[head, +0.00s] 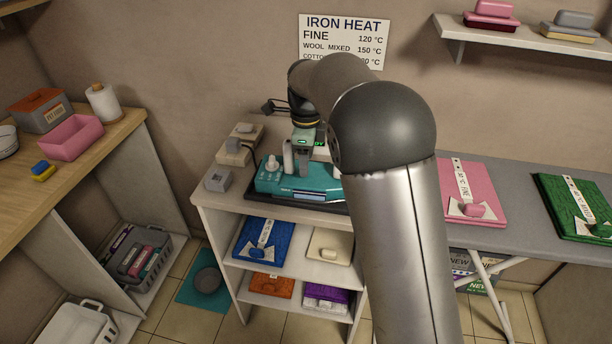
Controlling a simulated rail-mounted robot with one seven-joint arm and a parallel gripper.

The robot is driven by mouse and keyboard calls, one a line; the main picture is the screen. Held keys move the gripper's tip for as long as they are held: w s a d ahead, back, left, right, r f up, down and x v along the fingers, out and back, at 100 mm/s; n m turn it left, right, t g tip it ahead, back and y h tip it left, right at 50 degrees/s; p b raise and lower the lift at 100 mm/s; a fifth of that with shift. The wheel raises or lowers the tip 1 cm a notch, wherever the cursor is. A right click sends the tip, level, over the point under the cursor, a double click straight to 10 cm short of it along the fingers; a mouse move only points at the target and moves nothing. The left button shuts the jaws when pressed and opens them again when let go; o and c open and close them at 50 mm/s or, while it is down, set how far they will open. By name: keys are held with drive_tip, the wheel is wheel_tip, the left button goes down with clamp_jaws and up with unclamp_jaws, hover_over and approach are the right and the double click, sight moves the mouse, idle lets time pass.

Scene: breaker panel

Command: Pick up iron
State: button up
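A teal appliance (270,182) with a light front panel, which looks like the iron or its station, sits on a dark mat on top of the white shelf unit. My gripper (302,168) points down over the middle of it, among pale upright parts. My arm hides the appliance's right end. I cannot make out the fingertips clearly or whether they touch or hold a handle.
The white shelf unit (226,220) holds folded cloths below. A grey ironing board (518,187) at right carries pink (483,186) and green (556,196) cloths.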

clamp_jaws()
idle(1.2)
drive_tip(key=shift+w+r, duration=0.1)
drive_tip(key=shift+r, duration=0.1)
